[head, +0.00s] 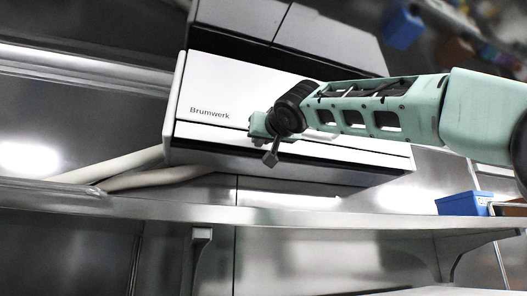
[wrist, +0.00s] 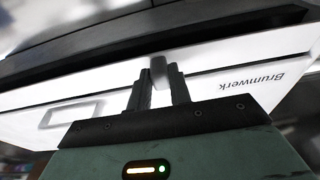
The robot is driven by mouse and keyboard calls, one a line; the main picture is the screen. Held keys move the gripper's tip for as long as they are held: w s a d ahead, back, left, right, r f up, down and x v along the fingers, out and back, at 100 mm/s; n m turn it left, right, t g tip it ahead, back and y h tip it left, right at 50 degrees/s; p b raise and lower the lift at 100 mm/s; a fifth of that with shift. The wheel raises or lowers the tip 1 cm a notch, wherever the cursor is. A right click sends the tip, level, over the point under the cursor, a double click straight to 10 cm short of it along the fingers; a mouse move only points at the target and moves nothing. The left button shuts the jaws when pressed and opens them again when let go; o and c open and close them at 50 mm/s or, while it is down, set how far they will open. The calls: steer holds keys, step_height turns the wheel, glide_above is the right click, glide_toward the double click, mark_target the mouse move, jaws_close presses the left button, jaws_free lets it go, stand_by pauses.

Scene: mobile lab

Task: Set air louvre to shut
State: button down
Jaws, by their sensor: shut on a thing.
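The air louvre (head: 352,154) is the long white strip along the lower front of the white wall unit (head: 240,85) marked "Brumwerk". In the wrist view the louvre (wrist: 225,52) lies between a thin dark seam and the dark underside. A small grey tab (wrist: 158,70) stands out from it. My gripper (wrist: 160,85) is shut on this tab, with one dark finger on each side. In the head view my arm comes in from the right and the wrist covers the middle of the louvre. How far the louvre is turned is hard to tell.
A metal shelf (head: 330,221) runs below the unit. Two pale hoses (head: 120,168) leave it on the left. A blue box (head: 465,203) stands at the right end of the shelf. The space just under the unit looks clear.

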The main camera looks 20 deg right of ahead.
steer(key=shift+f+t+b, duration=0.3)
steer(key=shift+b, duration=0.55)
steer(key=shift+w+r, duration=0.1)
steer(key=shift+r, duration=0.1)
steer(key=c, duration=1.3)
jaws_free()
steer(key=b+v, duration=1)
steer(key=v, duration=0.7)
steer(key=shift+f, duration=0.25)
